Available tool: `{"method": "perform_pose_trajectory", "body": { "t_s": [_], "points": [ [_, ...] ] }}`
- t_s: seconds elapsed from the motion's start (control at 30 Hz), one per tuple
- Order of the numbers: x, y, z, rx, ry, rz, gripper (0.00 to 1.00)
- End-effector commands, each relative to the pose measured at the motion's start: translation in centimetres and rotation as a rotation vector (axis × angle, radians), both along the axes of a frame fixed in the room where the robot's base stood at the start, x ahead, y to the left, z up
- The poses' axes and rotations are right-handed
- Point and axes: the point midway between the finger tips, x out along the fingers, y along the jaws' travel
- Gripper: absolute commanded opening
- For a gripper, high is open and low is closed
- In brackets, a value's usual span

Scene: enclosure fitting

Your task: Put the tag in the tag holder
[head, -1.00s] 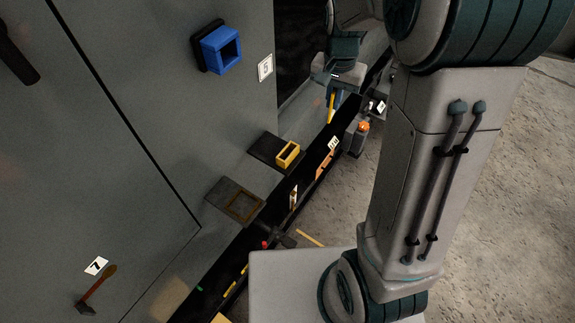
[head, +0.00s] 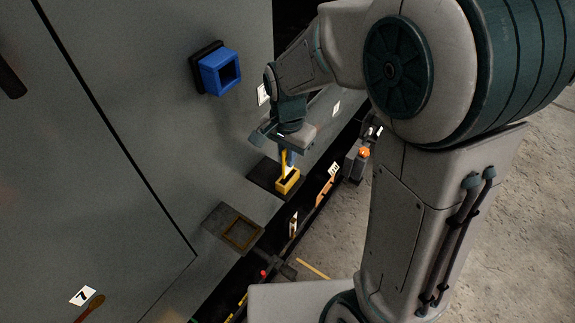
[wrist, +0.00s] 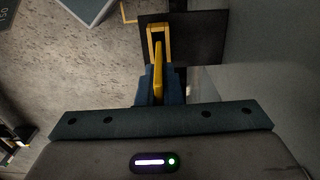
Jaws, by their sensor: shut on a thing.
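My gripper (head: 287,152) is shut on a thin yellow tag (head: 283,165), which points down from the fingers. In the wrist view the tag (wrist: 158,70) stands edge-on between the fingertips (wrist: 159,88). A yellow open-topped holder (head: 290,185) sits on a dark plate on the grey cabinet wall, directly below the tag in the head view. The wrist view shows the holder (wrist: 155,29) as a yellow frame just beyond the tag's tip. The tag's lower end overlaps the holder in the picture; I cannot tell whether it touches or has entered it.
A blue square holder (head: 222,73) juts from the wall, up and left. A brown frame (head: 240,233) on a dark plate lies lower left. A black trough (head: 311,199) with several small items runs along the wall's foot. A grey block with an orange top (head: 357,159) stands right.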

Motion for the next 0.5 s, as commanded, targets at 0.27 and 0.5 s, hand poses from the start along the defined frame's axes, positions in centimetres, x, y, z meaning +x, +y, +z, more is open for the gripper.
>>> {"method": "perform_pose_trajectory", "body": {
  "t_s": [0.27, 0.5],
  "points": [
    [-0.1, 0.0, -3.7, -0.001, 0.003, -0.001, 0.00],
    [0.0, 0.1, -4.0, 0.000, 0.000, 0.000, 0.00]
  ]
}}
